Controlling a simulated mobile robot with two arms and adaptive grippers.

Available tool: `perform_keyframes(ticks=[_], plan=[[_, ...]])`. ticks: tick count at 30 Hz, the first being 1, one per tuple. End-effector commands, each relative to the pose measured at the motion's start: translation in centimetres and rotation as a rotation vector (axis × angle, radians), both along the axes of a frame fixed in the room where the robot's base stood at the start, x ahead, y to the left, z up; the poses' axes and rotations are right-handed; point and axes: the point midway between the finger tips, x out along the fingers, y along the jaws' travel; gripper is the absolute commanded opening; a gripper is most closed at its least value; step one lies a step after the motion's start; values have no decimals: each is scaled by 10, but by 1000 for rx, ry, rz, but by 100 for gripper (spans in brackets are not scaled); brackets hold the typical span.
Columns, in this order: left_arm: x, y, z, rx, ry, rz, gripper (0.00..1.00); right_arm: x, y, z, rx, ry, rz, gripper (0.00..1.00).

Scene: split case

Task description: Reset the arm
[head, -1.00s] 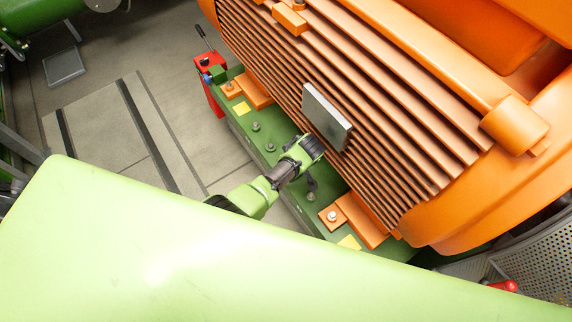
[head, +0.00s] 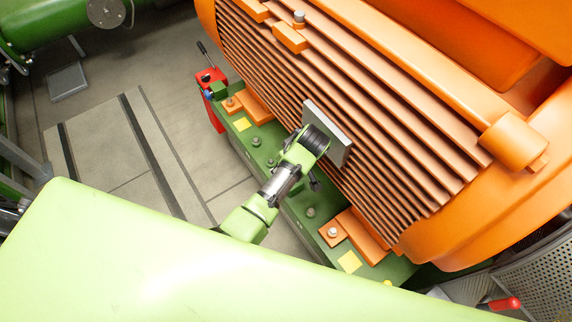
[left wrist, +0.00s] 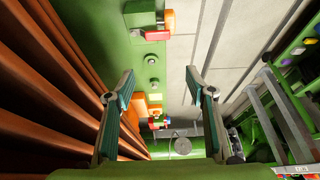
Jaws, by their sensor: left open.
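My left arm's light green wrist (head: 296,157) is in the head view, close in front of the orange motor's ribbed side. Its black end overlaps the lower left part of a grey plate (head: 340,140) on the ribs; I cannot tell whether they touch. The gripper's fingers are not clear there. In the left wrist view my left gripper (left wrist: 159,72) is open with nothing between its two fingers. Orange ribs (left wrist: 45,90) stand close on its left. My right gripper is in neither view.
The orange motor (head: 400,110) fills the right side, on a green base (head: 262,150) with bolts and orange feet. A red item with a lever (head: 211,78) stands at the base's far end. Bare floor (head: 110,140) lies to the left. A perforated panel (head: 535,280) is at lower right.

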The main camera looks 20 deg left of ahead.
Motion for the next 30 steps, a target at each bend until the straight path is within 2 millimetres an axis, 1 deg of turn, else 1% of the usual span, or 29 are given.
perform_keyframes(ticks=[17, 20, 23, 25, 26, 27, 29, 30], plan=[[0, 0, 1, 1, 1, -1, 50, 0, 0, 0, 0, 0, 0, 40], [-5, 1, -9, 1, 13, -24, 50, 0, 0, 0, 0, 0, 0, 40], [-19, 2, -38, -2, 49, -99, 50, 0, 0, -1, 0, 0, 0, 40], [-37, 3, -71, -10, 85, -187, 50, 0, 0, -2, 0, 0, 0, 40], [-47, 4, -88, -15, 103, -230, 50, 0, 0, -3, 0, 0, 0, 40], [-62, 6, -110, -22, 127, -291, 50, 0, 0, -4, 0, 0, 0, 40], [-87, 7, -142, -36, 157, -383, 50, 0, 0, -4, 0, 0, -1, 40], [-105, 9, -163, -45, 177, -443, 50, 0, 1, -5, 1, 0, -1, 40]])
